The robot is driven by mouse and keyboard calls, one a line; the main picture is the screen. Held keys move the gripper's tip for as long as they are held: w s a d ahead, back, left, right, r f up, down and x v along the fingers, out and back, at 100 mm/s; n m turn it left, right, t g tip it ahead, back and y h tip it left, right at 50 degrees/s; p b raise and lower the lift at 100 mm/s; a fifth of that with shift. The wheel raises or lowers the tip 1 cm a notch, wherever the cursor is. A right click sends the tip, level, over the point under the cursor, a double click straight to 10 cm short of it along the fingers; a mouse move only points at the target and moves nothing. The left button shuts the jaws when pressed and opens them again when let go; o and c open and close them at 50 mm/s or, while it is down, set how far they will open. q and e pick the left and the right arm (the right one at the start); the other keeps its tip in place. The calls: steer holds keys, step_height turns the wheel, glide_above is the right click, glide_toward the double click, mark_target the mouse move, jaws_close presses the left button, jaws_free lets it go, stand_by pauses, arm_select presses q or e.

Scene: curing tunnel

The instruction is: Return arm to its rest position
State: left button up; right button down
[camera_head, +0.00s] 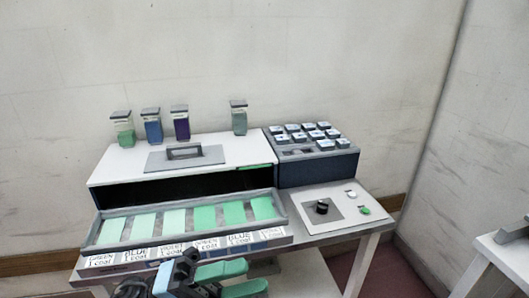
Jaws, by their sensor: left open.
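My left gripper (254,277) is at the bottom of the head view, in front of the tunnel's label strip. Its two green fingers point right and stand apart, with nothing seen between them. Part of its dark wrist shows at the lower edge; the rest of the arm is cut off. My right gripper is not in view. The white curing tunnel (130,165) stands on the table behind the gripper, with a dark slot and a grey handle plate (186,157) on top.
A tray (283,212) with several green swatches extends from the slot. Several jars (181,123) stand on the tunnel. A dark rack (318,171) of small blocks is at right. A black knob (322,207) and green button (365,211) sit on the table. Another table (505,255) is far right.

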arm_select(q)
steer(key=w+a+f+n+t+y+p, duration=0.1)
steer(key=a+f+n+t+y, duration=0.4)
steer(key=f+n+t+y, duration=0.65)
steer(key=a+f+n+t+y+p, duration=0.1)
steer(key=a+f+n+t+y, duration=0.6)
steer(key=n, duration=1)
steer(key=s+a+f+n+g+y, duration=0.1)
steer(key=s+a+f+n+g, duration=0.1)
steer(key=s+f, duration=0.7)
steer(key=s+a+f+n+g+y+p, duration=0.1)
steer(key=s+f+n+g, duration=0.4)
steer(key=s+f, duration=0.5)
steer(key=shift+s+a+f+g+y, duration=0.35)
steer(key=shift+s+a+g, duration=0.2)
steer(key=shift+a+g, duration=0.35)
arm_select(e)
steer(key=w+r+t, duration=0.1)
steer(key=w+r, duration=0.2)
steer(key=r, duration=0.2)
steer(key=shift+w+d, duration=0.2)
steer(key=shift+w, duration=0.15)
